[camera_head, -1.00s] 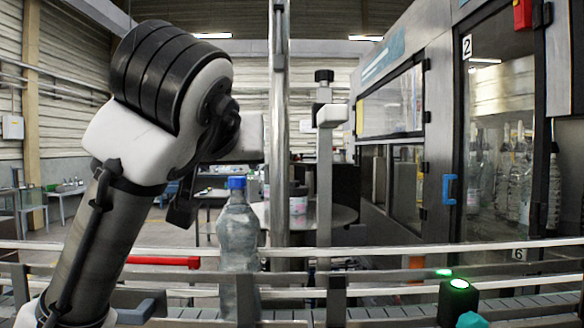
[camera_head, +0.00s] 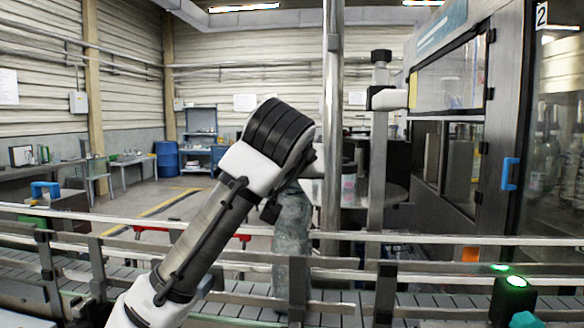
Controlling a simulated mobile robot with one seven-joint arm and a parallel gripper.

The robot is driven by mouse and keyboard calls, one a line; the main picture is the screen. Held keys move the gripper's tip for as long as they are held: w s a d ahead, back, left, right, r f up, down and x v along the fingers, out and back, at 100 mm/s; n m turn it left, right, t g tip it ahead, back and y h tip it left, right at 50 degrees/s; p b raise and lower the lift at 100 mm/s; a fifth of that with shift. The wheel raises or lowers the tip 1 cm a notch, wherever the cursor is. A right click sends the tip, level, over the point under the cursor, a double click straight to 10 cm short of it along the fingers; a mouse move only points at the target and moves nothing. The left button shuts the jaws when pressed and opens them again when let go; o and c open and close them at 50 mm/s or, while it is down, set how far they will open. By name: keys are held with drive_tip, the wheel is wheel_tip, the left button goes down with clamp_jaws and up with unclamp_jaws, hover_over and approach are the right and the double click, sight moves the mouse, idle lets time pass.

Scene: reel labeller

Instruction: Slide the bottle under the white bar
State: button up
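A clear plastic bottle (camera_head: 292,225) stands upright at the conveyor, left of the tall metal pole; its cap is hidden behind my arm, and a rail crosses its lower part. My gripper (camera_head: 270,211) shows only as a small dark part beside the bottle's upper left side. The rest of it is behind my wrist, so I cannot tell its opening or whether it touches the bottle. A white bar-like block (camera_head: 388,97) sticks out from a grey post, right of the pole and higher than the bottle.
A pale guard rail (camera_head: 450,238) runs across the conveyor (camera_head: 410,300). The metal pole (camera_head: 332,130) stands close right of the bottle. A glazed machine cabinet (camera_head: 455,80) fills the right. A green-lit button box (camera_head: 513,296) is at lower right.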

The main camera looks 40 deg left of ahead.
drive_tip(key=shift+w+a+f, duration=0.2)
drive_tip(key=shift+w+a, duration=0.05)
drive_tip(key=shift+w, duration=0.05)
clamp_jaws()
idle(0.3)
drive_tip(key=shift+d, duration=0.1)
drive_tip(key=shift+w+d+b, duration=0.15)
drive_tip(key=shift+w+d, duration=1.3)
drive_tip(key=shift+d, duration=0.9)
drive_tip(key=shift+w+d+b, duration=0.2)
drive_tip(key=shift+w+d, duration=1.2)
drive_tip(key=shift+d, duration=0.9)
drive_tip(key=shift+w+d+b, duration=0.15)
drive_tip(key=shift+w+d, duration=1.3)
drive_tip(key=shift+d, duration=0.9)
unclamp_jaws()
